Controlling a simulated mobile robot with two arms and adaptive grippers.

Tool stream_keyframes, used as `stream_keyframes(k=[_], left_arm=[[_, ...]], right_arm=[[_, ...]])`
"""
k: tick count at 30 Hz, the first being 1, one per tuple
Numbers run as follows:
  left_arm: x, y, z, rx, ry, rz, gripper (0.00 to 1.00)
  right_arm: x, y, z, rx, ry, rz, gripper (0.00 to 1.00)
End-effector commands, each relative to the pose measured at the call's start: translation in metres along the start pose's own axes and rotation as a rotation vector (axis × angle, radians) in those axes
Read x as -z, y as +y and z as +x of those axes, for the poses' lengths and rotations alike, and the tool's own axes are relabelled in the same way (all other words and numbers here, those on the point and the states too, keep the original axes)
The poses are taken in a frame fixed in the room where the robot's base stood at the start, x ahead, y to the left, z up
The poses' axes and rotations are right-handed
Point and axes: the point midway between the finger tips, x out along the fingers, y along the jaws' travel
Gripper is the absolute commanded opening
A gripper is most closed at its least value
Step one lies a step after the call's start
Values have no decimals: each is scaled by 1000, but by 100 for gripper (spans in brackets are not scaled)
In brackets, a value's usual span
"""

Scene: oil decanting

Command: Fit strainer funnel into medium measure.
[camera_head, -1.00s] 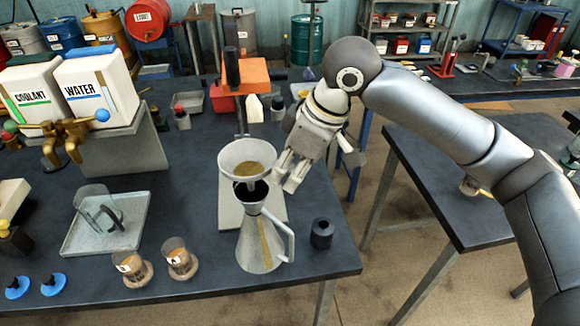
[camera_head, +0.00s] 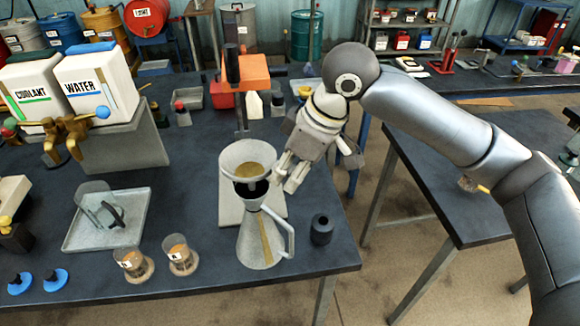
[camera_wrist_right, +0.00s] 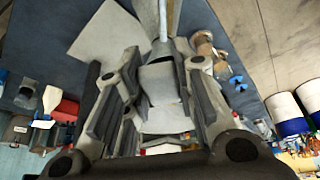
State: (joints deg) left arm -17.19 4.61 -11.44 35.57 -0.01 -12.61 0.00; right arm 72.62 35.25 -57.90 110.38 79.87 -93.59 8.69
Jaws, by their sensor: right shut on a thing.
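The strainer funnel (camera_head: 229,160), a pale wide bowl with a tan mesh inside, is upright over the dark mouth of a grey conical measure (camera_head: 250,243). The measure has a side handle and a tan level stripe. I cannot tell whether the funnel's spout is inside the mouth or just above it. My right gripper (camera_head: 288,180) is at the funnel's right side, shut on it. In the right wrist view, its two fingers (camera_wrist_right: 160,100) flank a grey part, and part of the striped measure (camera_wrist_right: 150,14) shows beyond. My left gripper is out of view.
A black cylinder (camera_head: 322,230) stands right of the measure. Two small beakers (camera_head: 180,255) stand at front left, and a tray with a clear jug (camera_head: 100,205) lies behind them. An orange-topped stand (camera_head: 242,75) rises behind the funnel. The table's right edge is close.

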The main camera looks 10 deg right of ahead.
Motion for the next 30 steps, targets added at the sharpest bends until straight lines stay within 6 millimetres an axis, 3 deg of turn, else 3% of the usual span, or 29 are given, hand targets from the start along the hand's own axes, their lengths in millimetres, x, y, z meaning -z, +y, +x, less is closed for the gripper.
stream_keyframes(k=[30], left_arm=[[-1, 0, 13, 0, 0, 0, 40]], right_arm=[[-14, 0, 34, 0, -1, 0, 2]])
